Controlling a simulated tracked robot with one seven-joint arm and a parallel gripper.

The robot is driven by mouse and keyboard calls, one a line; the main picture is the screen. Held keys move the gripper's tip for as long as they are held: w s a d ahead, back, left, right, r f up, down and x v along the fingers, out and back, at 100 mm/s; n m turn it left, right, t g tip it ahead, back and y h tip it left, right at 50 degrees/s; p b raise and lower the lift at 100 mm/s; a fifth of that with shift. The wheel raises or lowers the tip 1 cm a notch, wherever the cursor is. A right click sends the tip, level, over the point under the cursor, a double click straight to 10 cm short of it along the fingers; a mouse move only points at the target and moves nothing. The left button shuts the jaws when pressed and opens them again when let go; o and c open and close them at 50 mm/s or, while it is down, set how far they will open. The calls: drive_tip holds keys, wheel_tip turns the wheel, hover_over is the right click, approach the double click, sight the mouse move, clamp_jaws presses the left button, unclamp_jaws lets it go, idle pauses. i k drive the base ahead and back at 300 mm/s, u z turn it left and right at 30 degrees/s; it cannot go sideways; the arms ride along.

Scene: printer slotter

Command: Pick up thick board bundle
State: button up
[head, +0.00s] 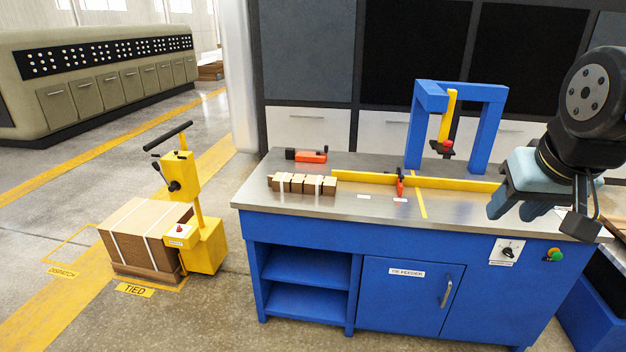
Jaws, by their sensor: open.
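A strapped bundle of brown board pieces (302,184) lies on the left part of the metal bench top (330,208), with white bands around it. I cannot tell from the picture which of these is the thick board bundle. My gripper (515,212) is at the right end of the bench, pointing down. Its blue fingers are apart with nothing seen between them. It is well to the right of both bundles.
A yellow fence (450,183) with a red clamp (400,184) crosses the bench top. A blue arch (460,95) stands at the back. A red-orange tool (310,156) lies behind the bench bundle.

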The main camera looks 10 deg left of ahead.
sight(313, 185)
drive_tip(key=i, duration=1.3)
drive_tip(key=u, duration=0.05)
